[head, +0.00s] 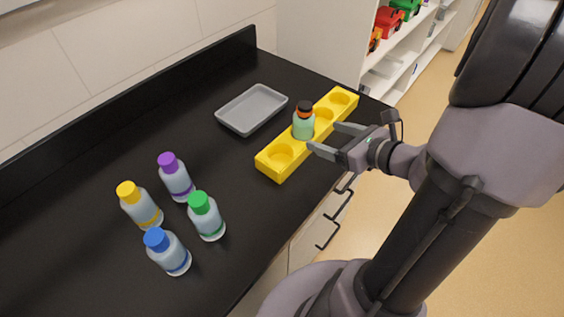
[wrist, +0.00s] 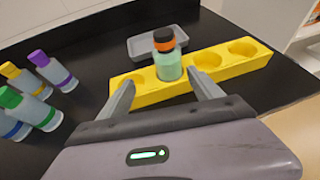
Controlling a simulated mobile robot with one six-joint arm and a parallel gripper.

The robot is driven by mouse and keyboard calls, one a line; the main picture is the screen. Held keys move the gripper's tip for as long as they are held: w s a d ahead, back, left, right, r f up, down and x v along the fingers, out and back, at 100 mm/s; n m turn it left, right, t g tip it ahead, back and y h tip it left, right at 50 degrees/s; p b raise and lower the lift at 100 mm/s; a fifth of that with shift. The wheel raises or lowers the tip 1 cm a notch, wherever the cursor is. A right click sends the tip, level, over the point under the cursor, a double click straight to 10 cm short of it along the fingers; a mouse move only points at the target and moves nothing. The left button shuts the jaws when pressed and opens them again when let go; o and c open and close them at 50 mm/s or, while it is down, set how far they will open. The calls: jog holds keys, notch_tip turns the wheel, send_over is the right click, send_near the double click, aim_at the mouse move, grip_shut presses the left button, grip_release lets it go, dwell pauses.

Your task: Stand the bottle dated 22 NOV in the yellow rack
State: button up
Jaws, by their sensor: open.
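The yellow rack (head: 273,170) lies along the right part of the black counter and has round holes in a row. A bottle with greenish contents, an orange band and a black cap (head: 303,123) stands upright in the rack; it also shows in the wrist view (wrist: 168,66). No date can be read on any bottle. My gripper (head: 327,138) is open beside the rack, its fingers pointing toward this bottle. In the wrist view my gripper (wrist: 165,92) has its fingertips apart, one on each side of the bottle, and does not touch it.
Several bottles stand at the left: purple-capped (head: 176,178), yellow-capped (head: 142,207), green-capped (head: 206,216) and blue-capped (head: 168,252). An empty grey tray (head: 252,128) lies behind the rack. The counter between the bottles and rack is clear.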

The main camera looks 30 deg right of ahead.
jog(key=a+r+n+g+y, duration=0.3)
jog(key=a+n+g+y, duration=0.2)
jog(key=a+n, duration=0.85)
jog(key=s+a+r+n+g+h, duration=0.2)
jog(key=s+a+r+n+h, duration=0.3)
jog(key=s+a+n, duration=0.4)
jog(key=shift+s+a+n, duration=0.3)
jog(key=shift+a+n, duration=1.45)
jog(key=shift+n, duration=1.7)
jog(key=shift+r, duration=0.1)
